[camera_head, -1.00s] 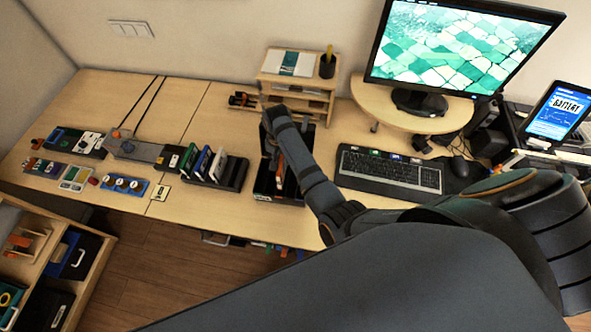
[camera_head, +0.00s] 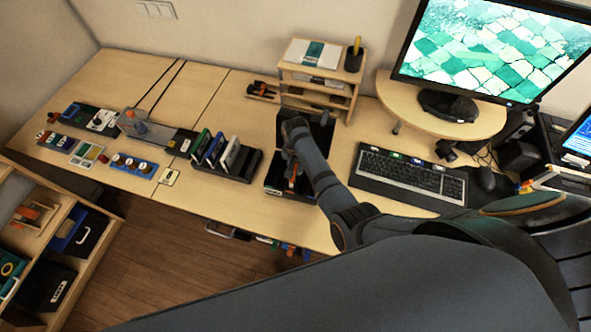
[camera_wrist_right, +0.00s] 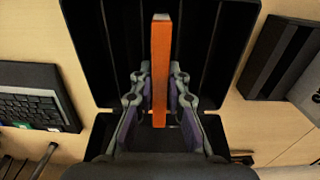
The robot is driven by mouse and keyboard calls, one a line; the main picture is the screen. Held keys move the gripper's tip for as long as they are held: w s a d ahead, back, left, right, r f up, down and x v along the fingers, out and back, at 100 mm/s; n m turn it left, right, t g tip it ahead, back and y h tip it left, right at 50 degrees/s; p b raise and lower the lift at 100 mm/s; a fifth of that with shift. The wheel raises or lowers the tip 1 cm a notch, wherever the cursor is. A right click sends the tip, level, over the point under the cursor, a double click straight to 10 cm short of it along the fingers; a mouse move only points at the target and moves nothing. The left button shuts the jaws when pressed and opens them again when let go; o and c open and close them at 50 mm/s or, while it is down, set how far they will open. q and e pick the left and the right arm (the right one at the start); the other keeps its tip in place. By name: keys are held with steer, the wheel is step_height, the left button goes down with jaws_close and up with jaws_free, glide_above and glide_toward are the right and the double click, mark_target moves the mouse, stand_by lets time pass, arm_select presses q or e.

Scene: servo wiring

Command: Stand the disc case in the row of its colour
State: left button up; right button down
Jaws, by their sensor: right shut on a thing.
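An orange disc case (camera_wrist_right: 160,70) shows edge-on in the right wrist view, between the two fingers of my right gripper (camera_wrist_right: 160,98), which is shut on it. In the head view, my right gripper (camera_head: 293,168) hangs over a black open box (camera_head: 274,184), with a bit of orange showing at it. The box has grooves inside (camera_wrist_right: 115,50). I cannot tell whether the case's lower edge touches the box. A black rack (camera_head: 246,172) to the left holds green, blue and white cases (camera_head: 215,148) standing in a row. My left gripper is out of view.
A keyboard (camera_head: 410,175) lies right of the box, with a monitor (camera_head: 480,45) behind. A small wooden shelf (camera_head: 318,85) stands behind the box. Button panels and small parts (camera_head: 133,164) cover the left of the desk. A drawer unit (camera_head: 95,245) is at lower left.

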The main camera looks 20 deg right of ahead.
steer(key=c, duration=1.3)
jaws_free()
steer(key=shift+f, duration=0.15)
steer(key=shift+c, duration=0.2)
step_height(320, 180, up, 8)
steer(key=p, duration=0.6)
steer(key=shift+f, duration=0.2)
steer(key=shift+r+b, duration=0.45)
steer(key=shift+r, duration=1.95)
